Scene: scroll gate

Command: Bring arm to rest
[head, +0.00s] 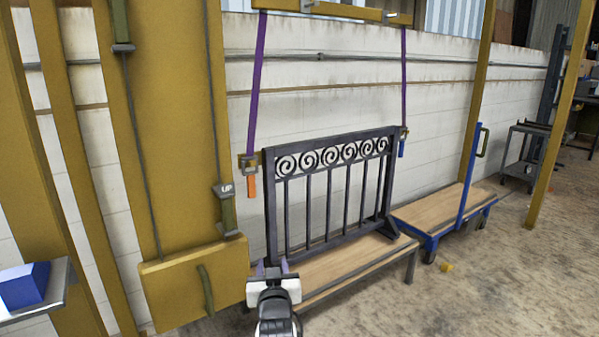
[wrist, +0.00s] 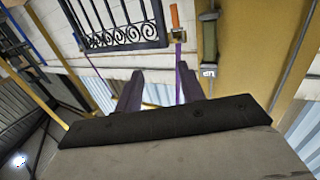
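My gripper (head: 272,268) shows at the lower middle of the head view, in front of the low wooden bench and below the gate. In the wrist view its two dark fingers (wrist: 160,92) stand apart with nothing between them. The dark scroll gate (head: 330,190) stands upright on the bench (head: 335,270), its row of spirals along the top. In the wrist view the gate (wrist: 120,25) shows at the top, clear of the fingers. Purple straps (head: 256,85) run from an overhead yellow beam (head: 340,10) to clamps at the gate's upper corners.
A yellow panel with an "UP" control box (head: 223,190) stands on the left. A blue block (head: 24,285) lies on a metal shelf at the far left. A blue-framed cart (head: 440,208) stands right of the bench.

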